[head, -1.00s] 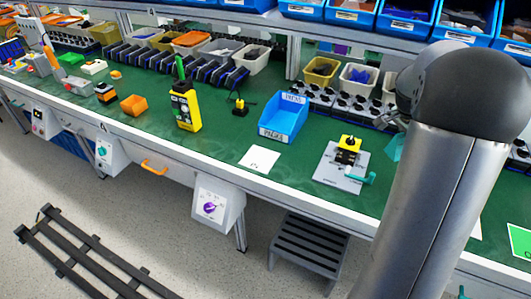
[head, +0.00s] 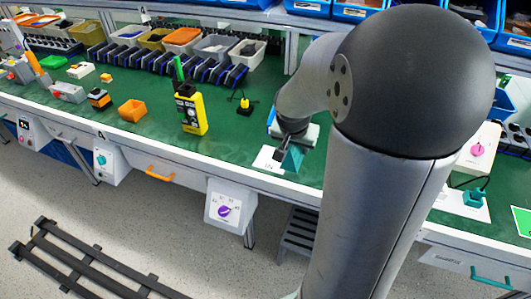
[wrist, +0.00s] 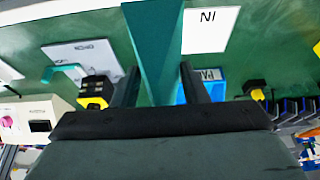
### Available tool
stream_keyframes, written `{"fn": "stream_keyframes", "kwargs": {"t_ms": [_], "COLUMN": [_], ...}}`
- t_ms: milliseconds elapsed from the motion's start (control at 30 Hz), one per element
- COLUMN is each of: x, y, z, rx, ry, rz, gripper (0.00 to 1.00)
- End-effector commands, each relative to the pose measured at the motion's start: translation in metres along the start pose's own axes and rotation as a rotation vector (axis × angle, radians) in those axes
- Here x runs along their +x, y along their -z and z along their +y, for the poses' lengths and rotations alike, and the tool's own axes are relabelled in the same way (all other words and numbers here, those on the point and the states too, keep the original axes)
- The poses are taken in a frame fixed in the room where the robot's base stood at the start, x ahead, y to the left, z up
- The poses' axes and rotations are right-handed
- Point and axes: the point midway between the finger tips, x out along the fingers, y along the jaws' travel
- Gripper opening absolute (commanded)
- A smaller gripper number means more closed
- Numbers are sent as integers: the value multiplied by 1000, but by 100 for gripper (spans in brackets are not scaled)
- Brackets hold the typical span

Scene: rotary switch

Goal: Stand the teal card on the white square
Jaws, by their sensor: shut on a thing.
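My gripper (head: 287,136) is shut on the teal card (head: 292,160) over the front of the green bench. In the wrist view the card (wrist: 155,40) stands out between my two fingers (wrist: 160,72), widening toward the top of the picture. The white square (head: 267,158) lies flat near the bench's front edge. In the head view the card overlaps the square's right side. In the wrist view the labelled square (wrist: 211,30) shows just right of the card. I cannot tell whether the card's lower edge touches the square or the bench.
In the wrist view, a blue bin (wrist: 207,75) is partly hidden by a finger, and a grey plate (wrist: 85,55) with a teal handle lies left. My arm hides the bench's middle right.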

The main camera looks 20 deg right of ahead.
Motion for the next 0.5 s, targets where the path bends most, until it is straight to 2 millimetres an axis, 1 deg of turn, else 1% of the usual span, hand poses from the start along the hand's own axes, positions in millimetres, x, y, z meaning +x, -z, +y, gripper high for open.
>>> {"fn": "stream_keyframes", "kwargs": {"t_ms": [33,100,267,300,400,500], "x": [10,22,47,58,79,95], "y": [4,12,30,31,33,35], "z": [-10,-23,-53,-58,-70,-78], "rx": [-4,-4,-4,-3,-3,-1], "ry": [1,1,1,0,0,0], "rz": [-5,-5,-5,-6,-5,-3], "gripper": [19,19,19,19,19,19]}}
